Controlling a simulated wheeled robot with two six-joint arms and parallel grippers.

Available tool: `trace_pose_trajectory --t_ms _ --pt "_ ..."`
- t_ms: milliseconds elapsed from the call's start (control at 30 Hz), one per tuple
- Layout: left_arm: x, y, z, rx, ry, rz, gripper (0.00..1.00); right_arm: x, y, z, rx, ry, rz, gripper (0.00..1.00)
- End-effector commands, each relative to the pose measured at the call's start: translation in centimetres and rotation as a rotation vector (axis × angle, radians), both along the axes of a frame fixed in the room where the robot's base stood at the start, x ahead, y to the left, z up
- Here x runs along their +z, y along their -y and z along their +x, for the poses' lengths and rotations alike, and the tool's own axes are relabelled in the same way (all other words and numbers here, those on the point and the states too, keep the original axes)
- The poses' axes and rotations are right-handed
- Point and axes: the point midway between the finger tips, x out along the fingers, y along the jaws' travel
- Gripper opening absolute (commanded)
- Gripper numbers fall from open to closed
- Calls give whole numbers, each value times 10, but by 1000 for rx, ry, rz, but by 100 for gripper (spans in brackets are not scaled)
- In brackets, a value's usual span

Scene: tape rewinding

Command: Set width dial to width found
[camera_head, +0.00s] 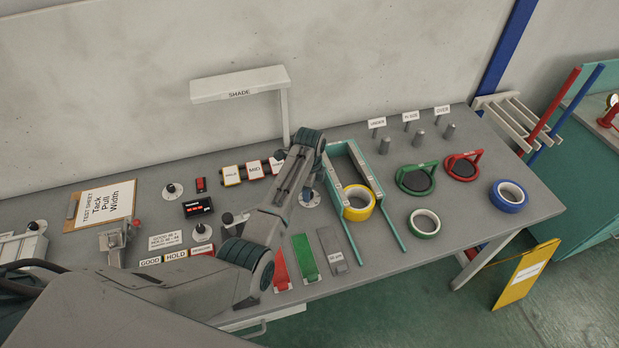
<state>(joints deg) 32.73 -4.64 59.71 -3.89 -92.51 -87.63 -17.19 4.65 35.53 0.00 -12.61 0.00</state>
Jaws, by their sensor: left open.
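A row of blocks (255,171) lies at the back middle of the bench; one reads MID and the others are hard to read. Just right of my left arm is a round grey plate (312,202) with a dark part above it; I cannot tell whether it is the width dial. My left arm reaches in from the left and bends up over the bench. My left gripper (308,187) is open near that plate, mostly hidden behind the arm's wrist. I cannot tell whether it touches anything. My right gripper is out of view.
A yellow tape roll (358,203) sits in a green frame (396,238). Green (424,223) and blue (508,196) rolls lie to the right, near two round holders and labelled pegs (417,138). A SHADE panel (240,84) stands behind. A test sheet (101,206) lies left.

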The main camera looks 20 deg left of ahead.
Motion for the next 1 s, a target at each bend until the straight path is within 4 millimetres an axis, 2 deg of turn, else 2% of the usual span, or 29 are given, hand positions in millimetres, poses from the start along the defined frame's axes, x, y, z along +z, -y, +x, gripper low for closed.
trace_pose_trajectory --t_ms 300,500,1000 --pt "60 0 1 -1 6 -1 44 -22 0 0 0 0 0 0" --pt "86 0 1 -1 4 0 44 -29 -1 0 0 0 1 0" --pt "92 1 0 -1 1 0 44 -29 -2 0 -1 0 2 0"
